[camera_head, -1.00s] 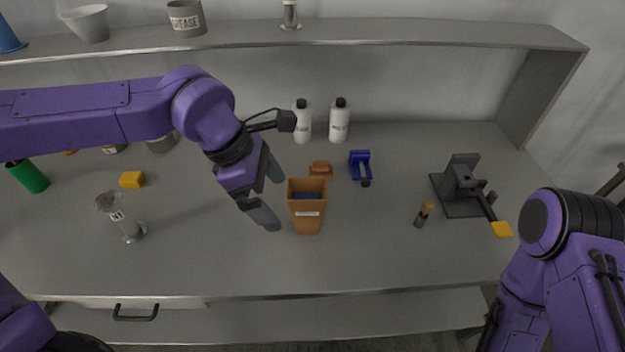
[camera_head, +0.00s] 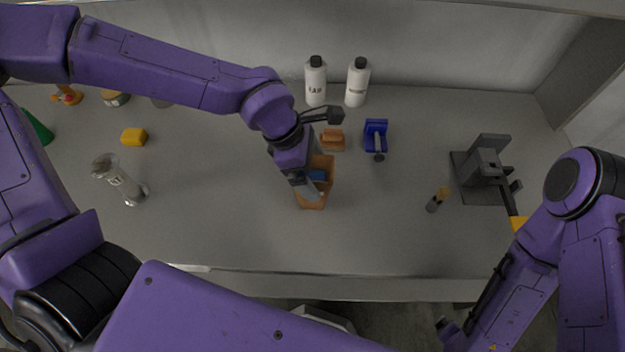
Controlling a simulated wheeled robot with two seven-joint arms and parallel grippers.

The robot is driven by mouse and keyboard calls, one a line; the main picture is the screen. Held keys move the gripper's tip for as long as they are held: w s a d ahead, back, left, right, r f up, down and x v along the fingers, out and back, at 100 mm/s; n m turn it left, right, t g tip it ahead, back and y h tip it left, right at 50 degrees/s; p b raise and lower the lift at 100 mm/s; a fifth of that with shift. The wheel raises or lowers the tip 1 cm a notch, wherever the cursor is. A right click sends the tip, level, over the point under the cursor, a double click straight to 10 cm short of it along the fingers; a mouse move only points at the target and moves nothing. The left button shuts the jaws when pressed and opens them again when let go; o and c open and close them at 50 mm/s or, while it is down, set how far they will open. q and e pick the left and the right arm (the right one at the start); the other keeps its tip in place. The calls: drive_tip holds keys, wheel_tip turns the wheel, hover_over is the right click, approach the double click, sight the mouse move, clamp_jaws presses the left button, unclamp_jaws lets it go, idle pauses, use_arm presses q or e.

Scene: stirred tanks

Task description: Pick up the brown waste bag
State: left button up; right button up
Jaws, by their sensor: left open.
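The brown waste bag (camera_head: 328,192) stands on the grey bench near the middle, an open-topped, box-like brown container with something blue (camera_head: 316,175) inside. My left gripper (camera_head: 312,184) is open and comes down over it from the upper left. Its fingers overlap the bag's left side and mouth and hide part of them. I cannot tell whether the fingers touch the bag or straddle its wall.
Behind the bag are a small brown block (camera_head: 333,139), a blue clamp-like tool (camera_head: 376,137) and two white bottles (camera_head: 356,84). A dark grey stand (camera_head: 482,172) and a small vial (camera_head: 437,200) are at the right. A glass cylinder (camera_head: 119,180) and yellow block (camera_head: 133,137) are at the left.

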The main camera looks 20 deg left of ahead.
use_arm(q)
drive_tip(key=shift+d+f, duration=0.15)
drive_tip(key=shift+f, duration=0.1)
drive_tip(key=shift+s+r, duration=0.15)
drive_tip(key=shift+s, duration=0.2)
drive_tip(key=c, duration=1.3)
drive_tip(key=shift+w, duration=0.1)
